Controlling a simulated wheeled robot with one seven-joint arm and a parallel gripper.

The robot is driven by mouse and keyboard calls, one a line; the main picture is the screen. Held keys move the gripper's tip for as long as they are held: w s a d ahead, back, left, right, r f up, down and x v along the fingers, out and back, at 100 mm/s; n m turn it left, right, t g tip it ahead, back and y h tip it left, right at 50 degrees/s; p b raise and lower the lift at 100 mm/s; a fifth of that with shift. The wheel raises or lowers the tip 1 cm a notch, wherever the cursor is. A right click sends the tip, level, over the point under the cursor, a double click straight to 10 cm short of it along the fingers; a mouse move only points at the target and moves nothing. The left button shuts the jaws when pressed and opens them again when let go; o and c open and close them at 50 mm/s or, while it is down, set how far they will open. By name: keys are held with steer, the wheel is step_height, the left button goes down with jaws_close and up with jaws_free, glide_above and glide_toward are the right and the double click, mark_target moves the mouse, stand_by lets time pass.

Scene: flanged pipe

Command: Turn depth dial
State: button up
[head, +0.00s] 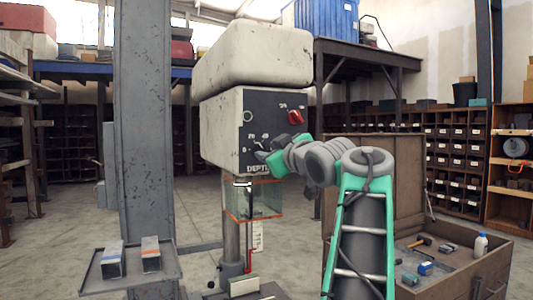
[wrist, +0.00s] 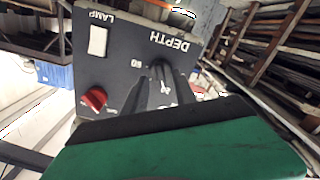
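The control panel (head: 262,120) is a black plate on the front of a worn white drill press head (head: 222,125). The DEPTH label (head: 258,168) is at its lower edge; the label (wrist: 169,41) appears upside down in the wrist view. My gripper (head: 266,156) is at the lower part of the panel, by the depth dial. In the wrist view, the two dark fingers of my gripper (wrist: 163,78) reach to the dial's spot below the label, close together with a narrow gap. The fingers mostly hide the dial, so I cannot tell whether they press on it.
A red knob (head: 295,116) is at the panel's upper right; it also shows in the wrist view (wrist: 95,98), near a white LAMP switch (wrist: 98,41). A clear guard (head: 255,202) hangs below the head. A grey post (head: 146,130) stands left, a wooden crate (head: 465,270) right.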

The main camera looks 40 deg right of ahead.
steer(key=v, duration=0.6)
steer(key=shift+w, duration=0.1)
